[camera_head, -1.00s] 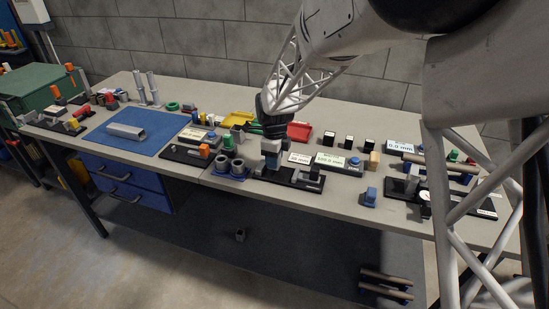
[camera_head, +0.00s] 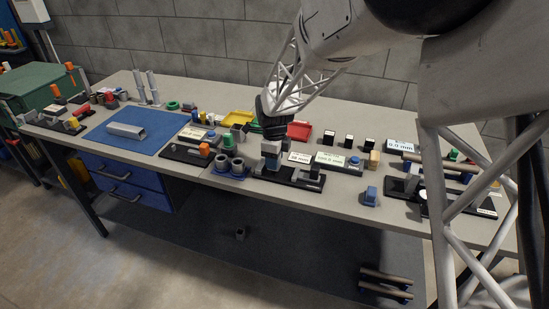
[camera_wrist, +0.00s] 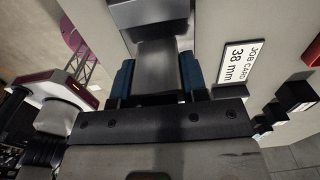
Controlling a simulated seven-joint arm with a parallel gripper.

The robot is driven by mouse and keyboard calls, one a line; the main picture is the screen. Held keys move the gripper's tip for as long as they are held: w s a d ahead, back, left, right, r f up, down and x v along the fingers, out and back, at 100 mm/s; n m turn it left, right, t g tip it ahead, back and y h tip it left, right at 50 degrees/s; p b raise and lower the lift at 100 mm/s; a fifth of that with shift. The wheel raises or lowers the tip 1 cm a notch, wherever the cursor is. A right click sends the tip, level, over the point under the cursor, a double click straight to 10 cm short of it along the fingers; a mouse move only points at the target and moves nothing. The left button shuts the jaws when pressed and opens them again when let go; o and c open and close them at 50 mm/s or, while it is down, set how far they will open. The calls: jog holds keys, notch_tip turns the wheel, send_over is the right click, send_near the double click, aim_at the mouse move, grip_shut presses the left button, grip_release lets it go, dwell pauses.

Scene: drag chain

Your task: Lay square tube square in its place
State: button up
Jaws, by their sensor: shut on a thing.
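A long light-grey square tube (camera_head: 126,131) lies on the blue mat (camera_head: 160,123) at the left of the bench, its open end toward the right. My gripper (camera_head: 271,162) is far to its right, low over a black fixture base (camera_head: 290,177). In the wrist view my gripper (camera_wrist: 158,80) has its two blue-padded fingers on either side of a grey metal piece (camera_wrist: 157,58), and is shut on it. The piece's lower end and its contact with the fixture are hard to make out.
A card reading 38 mm (camera_wrist: 238,63) lies beside the fixture.

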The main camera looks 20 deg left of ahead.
jog(key=shift+f, duration=1)
dwell(0.5)
dwell(0.4)
jog(key=o, duration=1.2)
jog(key=shift+r, duration=0.15)
jog(key=shift+r, duration=3.75)
jog(key=shift+d, duration=0.15)
